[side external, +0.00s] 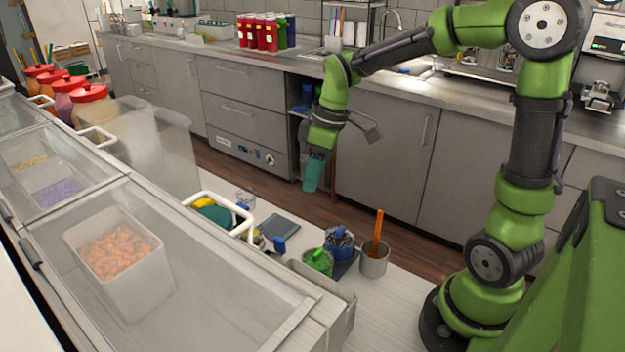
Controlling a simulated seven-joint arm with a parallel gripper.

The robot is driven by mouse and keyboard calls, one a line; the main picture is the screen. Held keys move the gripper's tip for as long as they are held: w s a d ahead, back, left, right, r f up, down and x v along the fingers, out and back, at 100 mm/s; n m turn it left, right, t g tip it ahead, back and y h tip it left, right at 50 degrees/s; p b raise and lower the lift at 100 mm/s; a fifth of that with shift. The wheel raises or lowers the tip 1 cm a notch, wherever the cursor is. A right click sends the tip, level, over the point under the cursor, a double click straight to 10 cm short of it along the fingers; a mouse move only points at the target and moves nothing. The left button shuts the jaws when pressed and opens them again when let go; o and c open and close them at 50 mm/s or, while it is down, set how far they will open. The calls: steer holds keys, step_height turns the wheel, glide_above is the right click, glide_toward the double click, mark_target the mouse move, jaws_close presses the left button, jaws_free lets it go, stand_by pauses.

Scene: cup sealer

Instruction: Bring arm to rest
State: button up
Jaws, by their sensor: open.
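My green arm reaches in from the right in the side external view. Its end hangs above the floor gap, in front of the grey cabinets and clear of the work counter. My gripper (315,170) points down below the wrist, with a teal part at its lower end and a grey piece sticking out to the right. The jaws are open, but the fingertips are small and hard to make out. I see nothing held. No cup sealer can be clearly made out.
The near counter holds a metal cup (374,262) with an orange-handled tool, a green-filled container (318,263), a blue-filled container (340,240) and a dark pad (281,227). A glass-covered case with a tub of orange pieces (120,247) fills the left. Air around my gripper is free.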

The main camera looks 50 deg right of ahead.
steer(key=s+a+r+m+t, duration=0.4)
steer(key=s+m, duration=0.4)
steer(key=s, duration=0.3)
step_height(320, 180, up, 2)
steer(key=shift+s+a+r+m+t, duration=0.2)
steer(key=shift+s+m+t, duration=0.2)
steer(key=shift+t, duration=0.4)
